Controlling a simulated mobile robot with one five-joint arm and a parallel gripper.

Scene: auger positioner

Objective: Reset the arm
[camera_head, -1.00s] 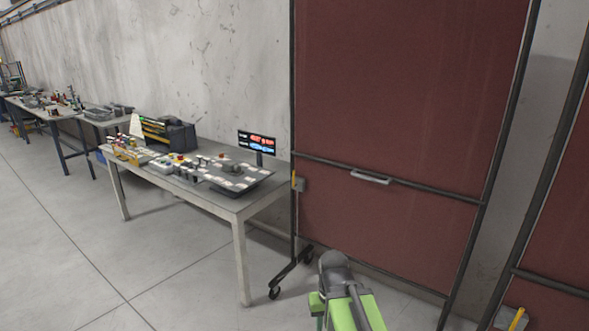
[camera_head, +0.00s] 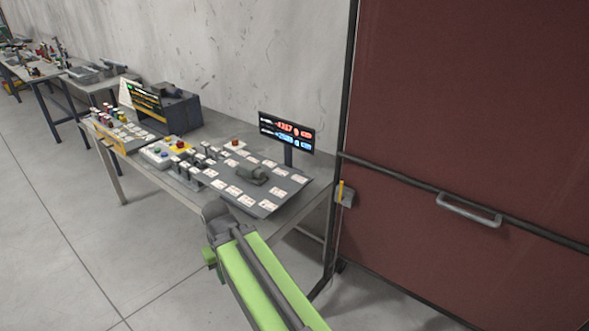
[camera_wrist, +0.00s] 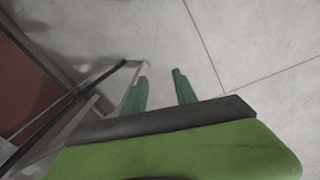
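My arm, green with a dark grey end, reaches up from the bottom of the head view toward the front edge of the table (camera_head: 318,205). My gripper's fingers are not clear in the head view. In the wrist view my gripper (camera_wrist: 158,82) shows two green fingers spread apart with bare floor between them, so it is open and empty. On the table a sloped grey panel (camera_head: 290,188) carries white cards and a dark cylindrical part (camera_head: 252,175). A display (camera_head: 287,133) with red and blue digits stands behind it.
A red-brown screen (camera_head: 460,110) with a dark frame and a handle (camera_head: 468,209) stands on the right. Button boxes (camera_head: 165,152) and a dark toolbox-like unit (camera_head: 170,108) sit farther left on the table. The floor (camera_head: 60,230) at the left is clear.

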